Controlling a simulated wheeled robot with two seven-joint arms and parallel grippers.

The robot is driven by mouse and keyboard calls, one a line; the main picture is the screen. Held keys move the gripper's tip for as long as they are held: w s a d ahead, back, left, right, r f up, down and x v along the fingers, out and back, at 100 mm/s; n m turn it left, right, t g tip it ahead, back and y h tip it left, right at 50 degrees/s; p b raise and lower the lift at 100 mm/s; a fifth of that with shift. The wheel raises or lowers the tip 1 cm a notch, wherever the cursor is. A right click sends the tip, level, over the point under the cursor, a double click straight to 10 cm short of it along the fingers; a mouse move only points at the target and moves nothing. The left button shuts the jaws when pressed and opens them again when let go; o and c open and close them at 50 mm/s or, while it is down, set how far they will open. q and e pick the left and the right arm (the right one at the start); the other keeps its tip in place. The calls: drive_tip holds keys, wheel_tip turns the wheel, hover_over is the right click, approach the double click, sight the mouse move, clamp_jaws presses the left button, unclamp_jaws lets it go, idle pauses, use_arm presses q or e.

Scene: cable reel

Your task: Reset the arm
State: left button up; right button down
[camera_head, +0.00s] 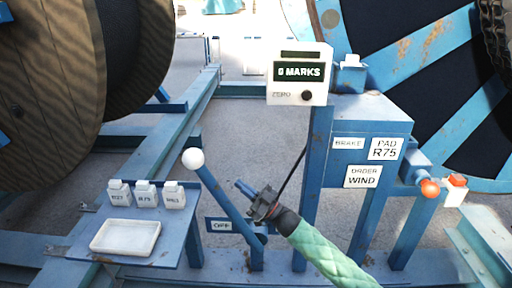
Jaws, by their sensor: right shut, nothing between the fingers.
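My right gripper (246,190) is at the lower middle, at the end of my green-sleeved arm that comes in from the bottom right. Its fingers point up and left; they are shut and hold nothing. Just left of it, a blue lever (222,200) with a white ball knob (193,158) leans up to the left. The fingers overlap no part of the knob; I cannot tell the depth gap to the lever. A label reading OFF (221,225) is by the lever's lower part. My left gripper is not in view.
A counter box (300,74) reads 0 MARKS. Behind the gripper stands a blue cabinet (372,110) labelled BRAKE, PAD R75 and ORDER WIND. An orange knob (430,188) sits right. A side shelf (190,250) holds a white tray (125,252) and small labelled blocks (146,196). Large reels flank the scene.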

drive_tip(key=w+d+f+m+t+h, duration=0.55)
drive_tip(key=w+d+h, duration=0.25)
drive_tip(key=w+h, duration=0.5)
drive_tip(key=s+d+f+m+g+h, duration=0.4)
drive_tip(key=s+d+f+h, duration=0.5)
drive_tip(key=f, duration=0.3)
drive_tip(key=s+d+f+m+g, duration=0.15)
drive_tip(key=s+d+f, duration=0.25)
drive_tip(key=s+f, duration=0.65)
drive_tip(key=s+d+f+m+g, duration=0.1)
drive_tip(key=s+d+f+g, duration=0.25)
drive_tip(key=s+f, duration=0.7)
drive_tip(key=s+f+g, duration=0.1)
drive_tip(key=s+f, duration=0.3)
drive_tip(key=s, duration=0.5)
drive_tip(key=s+f+m+g, duration=0.1)
drive_tip(key=s+f, duration=0.3)
drive_tip(key=s, duration=0.5)
drive_tip(key=s+f+g, duration=0.1)
drive_tip(key=s+f, duration=0.3)
drive_tip(key=s, duration=0.5)
drive_tip(key=shift+s+d+m+g, duration=0.25)
drive_tip(key=shift+d+m+g, duration=0.1)
drive_tip(key=shift+d, duration=0.1)
